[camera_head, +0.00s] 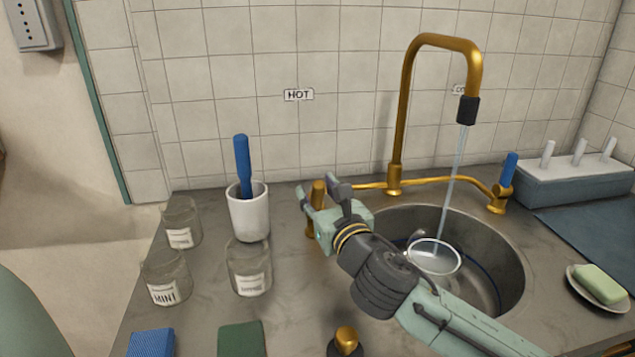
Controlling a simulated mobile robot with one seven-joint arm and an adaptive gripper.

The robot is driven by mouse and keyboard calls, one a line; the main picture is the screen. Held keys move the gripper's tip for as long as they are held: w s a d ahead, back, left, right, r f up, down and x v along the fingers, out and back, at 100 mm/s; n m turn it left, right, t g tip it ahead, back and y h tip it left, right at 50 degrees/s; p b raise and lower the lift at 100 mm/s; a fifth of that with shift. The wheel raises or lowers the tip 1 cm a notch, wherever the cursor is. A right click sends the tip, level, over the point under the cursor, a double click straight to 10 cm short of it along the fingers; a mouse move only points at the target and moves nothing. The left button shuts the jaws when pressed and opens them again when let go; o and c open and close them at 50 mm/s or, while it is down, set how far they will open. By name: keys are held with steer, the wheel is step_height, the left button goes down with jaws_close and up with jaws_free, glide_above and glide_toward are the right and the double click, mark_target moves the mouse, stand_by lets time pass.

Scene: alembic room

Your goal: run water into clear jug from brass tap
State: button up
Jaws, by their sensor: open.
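The brass tap (403,110) arches over the round steel sink (512,262). A thin stream of water (450,185) falls from its dark nozzle to the clear jug (434,270). The jug stands in the sink, partly hidden by my arm; its water level is unclear. A blue-topped tap handle (508,175) stands right of the spout. A brass handle (318,192) stands at left, below the HOT label (298,95). My gripper (319,190) is open, with its fingertips around or just in front of that left handle; contact is unclear.
A white cup (248,215) with a blue-handled tool and several labelled glass jars (167,280) stand left of my gripper. A blue sponge (152,343) and green cloth (241,340) lie in front. Soap on a dish (600,287) and a pegged rack (572,180) are at right.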

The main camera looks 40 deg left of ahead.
steer(key=shift+w+a, duration=0.2)
steer(key=shift+a, duration=0.2)
jaws_close()
stand_by(0.4)
